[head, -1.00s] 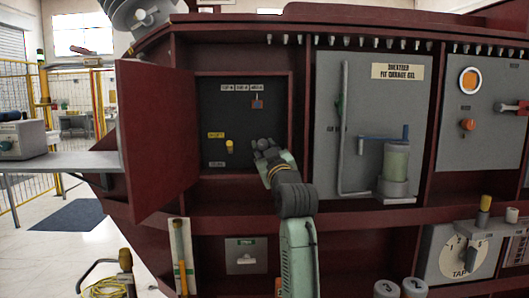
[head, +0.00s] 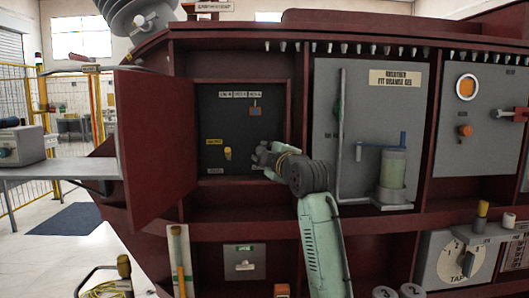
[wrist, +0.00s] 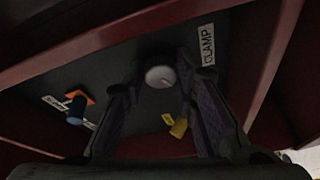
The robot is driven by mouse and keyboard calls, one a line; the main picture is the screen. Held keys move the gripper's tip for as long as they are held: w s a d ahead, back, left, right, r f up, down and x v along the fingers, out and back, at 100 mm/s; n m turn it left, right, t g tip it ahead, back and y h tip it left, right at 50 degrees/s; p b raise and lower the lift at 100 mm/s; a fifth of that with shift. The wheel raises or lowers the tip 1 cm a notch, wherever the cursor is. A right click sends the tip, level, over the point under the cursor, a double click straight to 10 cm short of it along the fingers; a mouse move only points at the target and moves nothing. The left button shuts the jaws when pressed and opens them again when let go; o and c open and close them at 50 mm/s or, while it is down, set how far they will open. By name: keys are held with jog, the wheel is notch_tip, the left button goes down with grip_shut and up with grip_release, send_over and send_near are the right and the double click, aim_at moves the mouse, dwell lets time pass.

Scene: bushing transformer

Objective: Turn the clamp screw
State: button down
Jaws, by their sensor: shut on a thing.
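The clamp screw shows as a pale grey round knob (wrist: 160,76) in the wrist view, on a dark panel beside a white label reading CLAMP (wrist: 207,45). My gripper (wrist: 160,82) has one finger on each side of the knob and is shut on it. In the head view my gripper (head: 264,154) is at the right side of the dark recessed panel (head: 215,125). There the gripper hides the screw.
A yellow knob (head: 228,153) sits left of my gripper, and a small switch (head: 255,107) sits above it. An open red door (head: 155,150) stands at left. A grey panel (head: 330,110) with a blue-handled cylinder (head: 392,166) is at right.

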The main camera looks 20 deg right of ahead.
jog(key=shift+n, duration=0.5)
jog(key=shift+g, duration=0.3)
jog(key=c, duration=1.3)
grip_release()
jog(key=s, duration=1.2)
jog(key=shift+d+r, duration=0.15)
jog(key=shift+r, duration=0.05)
